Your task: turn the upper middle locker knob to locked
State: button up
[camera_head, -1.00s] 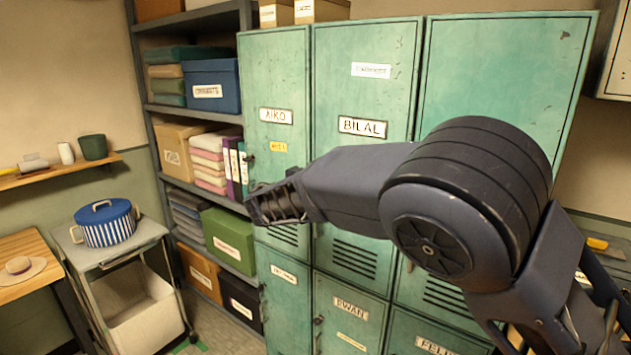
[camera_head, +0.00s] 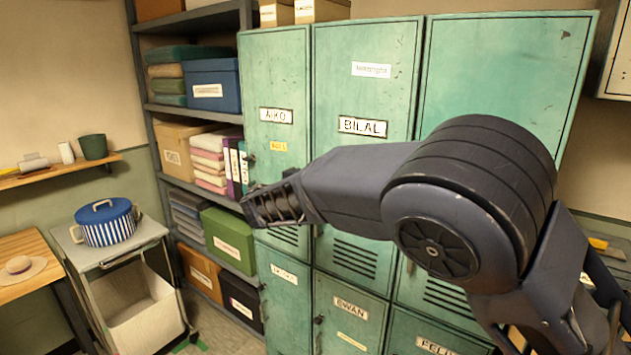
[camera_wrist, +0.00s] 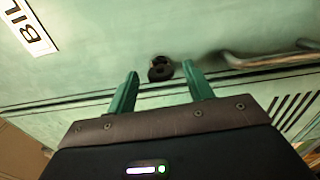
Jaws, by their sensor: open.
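The upper middle locker (camera_head: 368,95) is green and carries a "BILAL" label; that label shows partly at the upper left in the wrist view. Its dark round knob (camera_wrist: 160,68) shows in the wrist view, just beyond the gap between my fingertips. In the head view my arm hides the knob. My gripper (camera_wrist: 163,83) is open, with one green finger to each side of the knob's line and nothing visible between them. I cannot tell whether a finger touches the knob. In the head view my gripper (camera_head: 272,205) is in front of the left locker column.
A metal handle (camera_wrist: 275,59) lies right of the knob in the wrist view, close to the right finger. Shelves (camera_head: 190,108) with boxes and folders stand left of the lockers. A white cart (camera_head: 130,290) with a blue striped pot (camera_head: 106,226) is farther left.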

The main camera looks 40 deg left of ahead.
jog(key=s, duration=0.9)
jog(key=shift+s, duration=0.35)
